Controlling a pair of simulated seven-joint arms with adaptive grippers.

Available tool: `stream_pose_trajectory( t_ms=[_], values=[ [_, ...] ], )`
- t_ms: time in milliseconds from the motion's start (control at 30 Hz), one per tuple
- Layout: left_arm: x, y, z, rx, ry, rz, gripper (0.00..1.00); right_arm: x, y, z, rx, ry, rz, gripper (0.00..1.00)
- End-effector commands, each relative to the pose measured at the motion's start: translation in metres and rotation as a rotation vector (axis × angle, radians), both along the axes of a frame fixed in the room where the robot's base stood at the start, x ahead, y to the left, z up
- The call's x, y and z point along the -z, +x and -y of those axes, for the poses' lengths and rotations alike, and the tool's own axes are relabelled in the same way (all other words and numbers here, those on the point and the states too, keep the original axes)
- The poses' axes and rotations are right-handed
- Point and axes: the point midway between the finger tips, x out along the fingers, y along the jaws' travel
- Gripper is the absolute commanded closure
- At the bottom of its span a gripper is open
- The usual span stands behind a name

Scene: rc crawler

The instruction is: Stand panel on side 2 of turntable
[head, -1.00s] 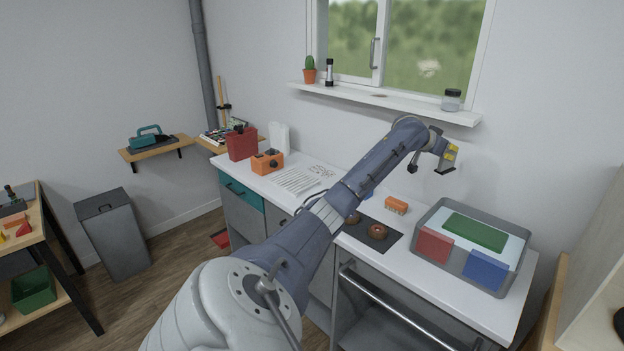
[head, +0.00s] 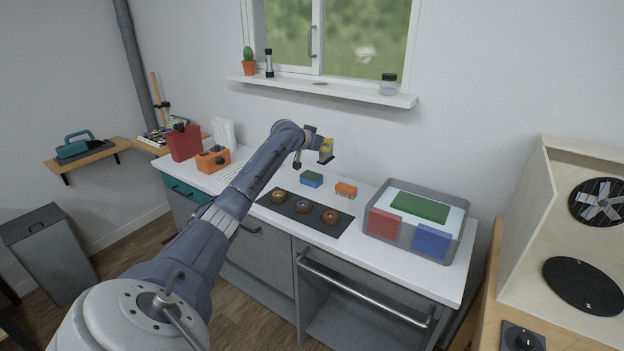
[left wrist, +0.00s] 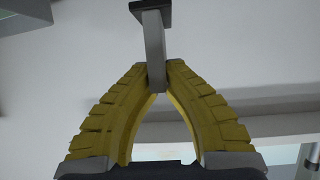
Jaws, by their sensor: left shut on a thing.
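My left gripper (head: 326,148) is up in front of the wall, above the back of the counter. Its yellow fingers, seen close in the left wrist view (left wrist: 158,78), are shut on a narrow grey bar (left wrist: 153,50) with a dark flat end. This looks like the panel seen edge-on, but its face is not clear. The turntable (head: 575,275) is a black disc inside a pale wooden booth at the right. A small white mark shows near its front edge, too small to read surely. The held thing is well away from it. My right gripper is not in view.
A dark tray (head: 330,229) with ring-shaped items, a blue-green block (head: 311,179) and an orange block (head: 346,190) lie nearby. A fan (head: 598,202) is in the booth.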

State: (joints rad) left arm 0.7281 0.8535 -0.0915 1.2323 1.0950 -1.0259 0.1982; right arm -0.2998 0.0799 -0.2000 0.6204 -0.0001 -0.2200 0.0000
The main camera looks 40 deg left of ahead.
Motion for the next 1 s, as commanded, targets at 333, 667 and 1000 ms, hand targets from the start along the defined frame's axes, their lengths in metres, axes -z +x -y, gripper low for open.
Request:
stream_pose_trajectory(
  t_ms=[333, 667, 1000],
  values=[
    [0.079, 0.0, 0.001, 0.0, -0.003, -0.002, 1.0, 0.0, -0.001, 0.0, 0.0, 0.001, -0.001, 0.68],
    [0.113, 0.0, 0.0, 0.0, -0.001, 0.002, 1.0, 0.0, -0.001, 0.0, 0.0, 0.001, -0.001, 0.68],
    [0.145, 0.0, 0.001, 0.0, -0.003, -0.002, 1.0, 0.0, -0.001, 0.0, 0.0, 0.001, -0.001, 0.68]
  ],
)
